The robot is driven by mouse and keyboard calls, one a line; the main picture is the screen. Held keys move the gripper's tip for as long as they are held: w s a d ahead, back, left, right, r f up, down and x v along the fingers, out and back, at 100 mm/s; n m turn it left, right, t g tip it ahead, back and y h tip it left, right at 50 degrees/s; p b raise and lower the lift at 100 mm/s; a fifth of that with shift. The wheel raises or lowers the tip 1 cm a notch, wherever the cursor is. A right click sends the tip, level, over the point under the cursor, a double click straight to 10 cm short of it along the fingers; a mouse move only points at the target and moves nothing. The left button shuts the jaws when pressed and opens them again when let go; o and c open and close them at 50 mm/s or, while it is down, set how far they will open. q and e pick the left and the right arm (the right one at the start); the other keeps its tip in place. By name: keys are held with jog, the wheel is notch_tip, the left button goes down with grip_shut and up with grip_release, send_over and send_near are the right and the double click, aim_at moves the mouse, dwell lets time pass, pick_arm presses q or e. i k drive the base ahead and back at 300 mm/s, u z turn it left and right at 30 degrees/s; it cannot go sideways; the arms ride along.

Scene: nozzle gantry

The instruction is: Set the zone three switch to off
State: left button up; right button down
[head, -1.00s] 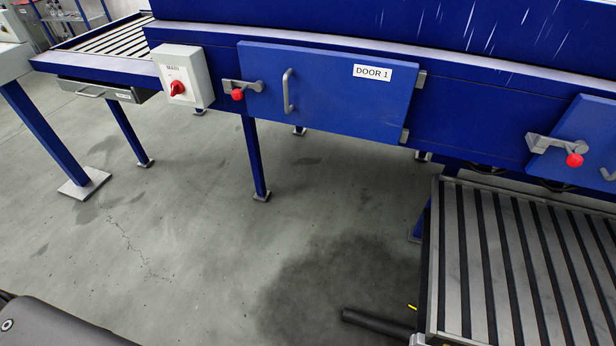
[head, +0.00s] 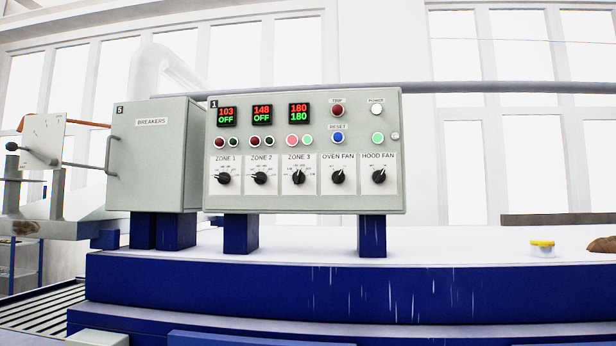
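The control panel (head: 305,205) stands on blue posts on top of the blue machine. The zone 3 switch (head: 299,178) is a black rotary knob in the panel's middle, under its "ZONE 3" label. Its pointer looks turned up, roughly at the middle of its scale. The zone 3 display (head: 299,113) above it reads 180 over 180. The zone 1 (head: 223,179) and zone 2 (head: 259,179) knobs point to the left, and their displays read 103 OFF and 148 OFF. Neither gripper shows in the head view.
A closed breakers cabinet (head: 153,160) stands directly left of the panel. Oven fan (head: 338,178) and hood fan (head: 379,177) knobs sit right of zone 3. The blue machine body (head: 290,285) runs across below the panel. A yellow-topped item (head: 542,246) lies at right.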

aim_at(298, 178)
jog(key=u, duration=0.55)
jog(key=k, duration=1.25)
jog(key=z, duration=0.35)
jog(key=i, duration=0.9)
jog(key=z, duration=0.95)
